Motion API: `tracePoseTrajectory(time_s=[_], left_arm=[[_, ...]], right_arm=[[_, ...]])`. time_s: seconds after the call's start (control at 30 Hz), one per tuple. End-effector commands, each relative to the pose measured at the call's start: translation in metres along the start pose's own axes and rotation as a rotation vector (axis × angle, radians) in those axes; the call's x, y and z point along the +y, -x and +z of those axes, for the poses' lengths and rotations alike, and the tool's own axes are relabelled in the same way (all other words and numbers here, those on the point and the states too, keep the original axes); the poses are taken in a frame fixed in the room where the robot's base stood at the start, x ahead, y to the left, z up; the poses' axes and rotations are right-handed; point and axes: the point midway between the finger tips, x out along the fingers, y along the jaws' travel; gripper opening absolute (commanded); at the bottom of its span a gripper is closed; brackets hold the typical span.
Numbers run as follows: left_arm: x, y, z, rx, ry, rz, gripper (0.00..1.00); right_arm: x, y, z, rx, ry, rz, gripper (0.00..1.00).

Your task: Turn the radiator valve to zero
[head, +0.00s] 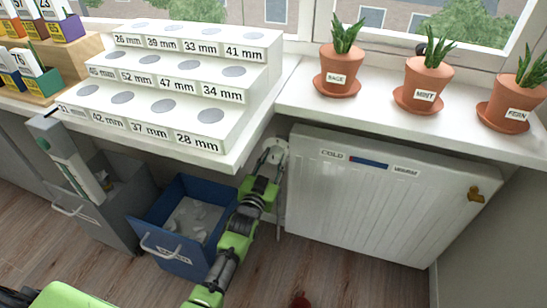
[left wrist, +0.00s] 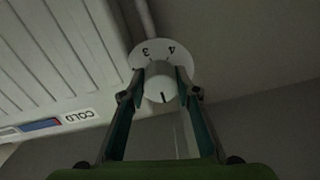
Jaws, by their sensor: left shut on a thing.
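The radiator (head: 385,195) is a white ribbed panel below the window sill, with a COLD-to-WARM strip on its upper face. Its valve, a white knob (left wrist: 161,96) on a round white dial plate (left wrist: 168,49), is at the radiator's left end. The plate shows 3 and 4; the knob has a short dark mark on its face. My left gripper (head: 271,158) reaches up to the valve, and its fingers in the left wrist view (left wrist: 161,82) are shut on the knob, one on each side. Part of the dial is hidden. My right gripper is not in view.
A stepped white stand (head: 210,118) with millimetre labels overhangs at the left. Potted plants stand on the sill (head: 300,95). A blue bin (head: 175,258) and a grey bin (head: 115,215) stand beside my left arm. Open floor (head: 350,270) lies before the radiator.

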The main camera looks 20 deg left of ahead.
Motion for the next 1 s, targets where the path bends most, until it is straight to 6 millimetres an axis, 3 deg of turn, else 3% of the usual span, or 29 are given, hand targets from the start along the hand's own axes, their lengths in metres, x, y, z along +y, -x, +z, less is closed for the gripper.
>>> tracePoseTrajectory(time_s=[0.47,0.5,0.57,1.0], left_arm=[[0.0007,0.0006,0.0023,-0.005,0.019,0.001,0.08],[0.0008,0.0006,0.0023,-0.005,0.019,0.001,0.32],[0.0008,0.0006,0.0021,-0.005,0.018,0.001,0.46],[0.0005,0.0061,0.0015,-0.003,0.016,0.001,0.46]], right_arm=[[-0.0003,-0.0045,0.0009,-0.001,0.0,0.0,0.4],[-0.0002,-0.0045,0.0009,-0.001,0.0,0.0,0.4],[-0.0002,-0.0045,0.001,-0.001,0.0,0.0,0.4],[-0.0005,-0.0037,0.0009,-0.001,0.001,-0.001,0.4]])
